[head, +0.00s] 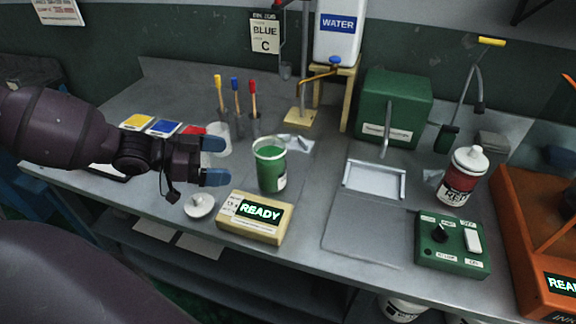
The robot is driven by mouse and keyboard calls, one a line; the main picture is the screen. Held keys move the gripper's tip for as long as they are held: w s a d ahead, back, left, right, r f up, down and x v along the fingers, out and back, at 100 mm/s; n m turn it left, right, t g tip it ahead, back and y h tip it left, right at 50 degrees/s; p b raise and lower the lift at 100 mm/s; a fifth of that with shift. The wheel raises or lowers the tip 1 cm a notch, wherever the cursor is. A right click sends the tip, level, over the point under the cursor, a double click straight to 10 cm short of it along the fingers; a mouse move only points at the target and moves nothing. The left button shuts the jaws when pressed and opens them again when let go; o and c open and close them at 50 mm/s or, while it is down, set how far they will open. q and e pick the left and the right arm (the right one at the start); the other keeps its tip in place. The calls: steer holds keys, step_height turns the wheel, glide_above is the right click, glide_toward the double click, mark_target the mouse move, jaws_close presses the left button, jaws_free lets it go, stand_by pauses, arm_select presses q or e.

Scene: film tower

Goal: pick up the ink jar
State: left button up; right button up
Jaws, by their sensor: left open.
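A green ink jar (271,168) stands upright and open on the grey bench, with green ink at its top and a white label low on its side. A white knobbed lid (200,206) lies on the bench to its left. A second jar, red with a white lid (462,176), stands farther right. My left gripper (215,161) comes in from the left, with its blue-tipped fingers apart and nothing between them. Its tips point at the green jar, with a gap between them and the jar. My right gripper is not in view.
A cream box reading READY (255,217) sits in front of the green jar. Brushes in holders (237,105) and a water tank on a stand (337,38) are behind. A metal tray (374,181) and green switch box (452,246) are right. Colour pads (163,127) lie behind my left wrist.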

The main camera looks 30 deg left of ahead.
mark_target(260, 155)
arm_select(q)
steer(key=shift+w+a+r+b+x, duration=0.15)
steer(key=shift+b+x, duration=0.3)
steer(key=shift+x, duration=1.1)
steer(key=shift+w+a+r+b+x, duration=0.1)
steer(key=shift+w+r+b+x, duration=0.3)
steer(key=shift+x, duration=1.1)
steer(key=shift+w+a+r+b+x, duration=0.1)
steer(key=shift+b+x, duration=0.45)
steer(key=shift+x, duration=1.8)
steer(key=shift+s, duration=0.1)
steer(key=shift+c, duration=0.2)
steer(key=c, duration=0.9)
steer(key=shift+r, duration=0.1)
steer(key=shift+c, duration=0.9)
steer(key=shift+r, duration=0.1)
